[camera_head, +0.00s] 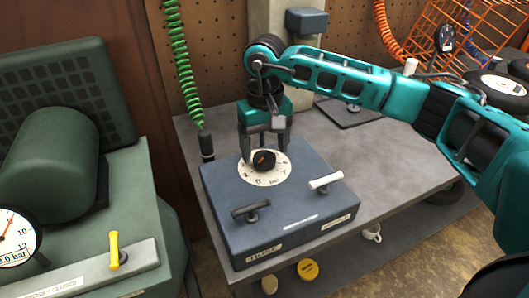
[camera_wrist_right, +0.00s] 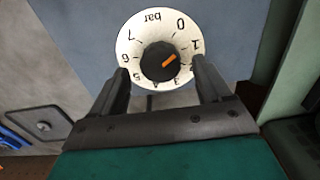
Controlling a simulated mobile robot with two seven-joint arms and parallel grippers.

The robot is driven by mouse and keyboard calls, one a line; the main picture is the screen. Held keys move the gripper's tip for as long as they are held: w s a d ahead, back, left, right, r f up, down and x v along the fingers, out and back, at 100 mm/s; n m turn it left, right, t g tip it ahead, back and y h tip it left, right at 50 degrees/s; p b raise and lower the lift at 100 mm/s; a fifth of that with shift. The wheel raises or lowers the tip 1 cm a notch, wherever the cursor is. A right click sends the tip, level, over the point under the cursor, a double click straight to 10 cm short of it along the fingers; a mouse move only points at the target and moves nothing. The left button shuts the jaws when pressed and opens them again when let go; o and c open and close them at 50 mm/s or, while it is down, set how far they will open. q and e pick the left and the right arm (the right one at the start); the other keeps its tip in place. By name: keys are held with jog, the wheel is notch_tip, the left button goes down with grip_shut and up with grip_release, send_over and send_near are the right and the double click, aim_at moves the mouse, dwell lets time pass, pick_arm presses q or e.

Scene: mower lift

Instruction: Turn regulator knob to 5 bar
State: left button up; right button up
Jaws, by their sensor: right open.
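The regulator knob (camera_head: 264,160) is black with an orange mark and sits on a round cream dial (camera_head: 275,178) on top of a blue-grey box. The knob also shows in the right wrist view (camera_wrist_right: 158,63), where its orange mark points at about 1. The dial (camera_wrist_right: 133,38) there carries numbers from 0 to 7 and the word bar. My right gripper (camera_head: 265,152) is open and points down over the knob. In the right wrist view its fingers (camera_wrist_right: 162,78) stand on either side of the knob, with gaps; they are not closed on it. My left gripper is not in view.
The blue-grey box (camera_head: 290,215) has a black lever (camera_head: 251,209) and a white lever (camera_head: 326,182). A green compressor (camera_head: 55,165) with a yellow lever (camera_head: 114,250) and a gauge (camera_head: 15,238) stands left. A green coiled hose (camera_head: 183,70) hangs behind. The grey bench (camera_head: 385,165) is clear right of the box.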

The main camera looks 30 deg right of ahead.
notch_tip(320, 180, down, 2)
jog(key=shift+f, duration=0.2)
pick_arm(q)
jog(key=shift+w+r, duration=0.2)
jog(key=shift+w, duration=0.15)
pick_arm(e)
jog(key=shift+c, duration=0.4)
jog(key=c, duration=0.9)
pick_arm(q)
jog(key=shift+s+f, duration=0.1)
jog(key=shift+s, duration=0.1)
pick_arm(e)
jog(key=shift+c, duration=0.2)
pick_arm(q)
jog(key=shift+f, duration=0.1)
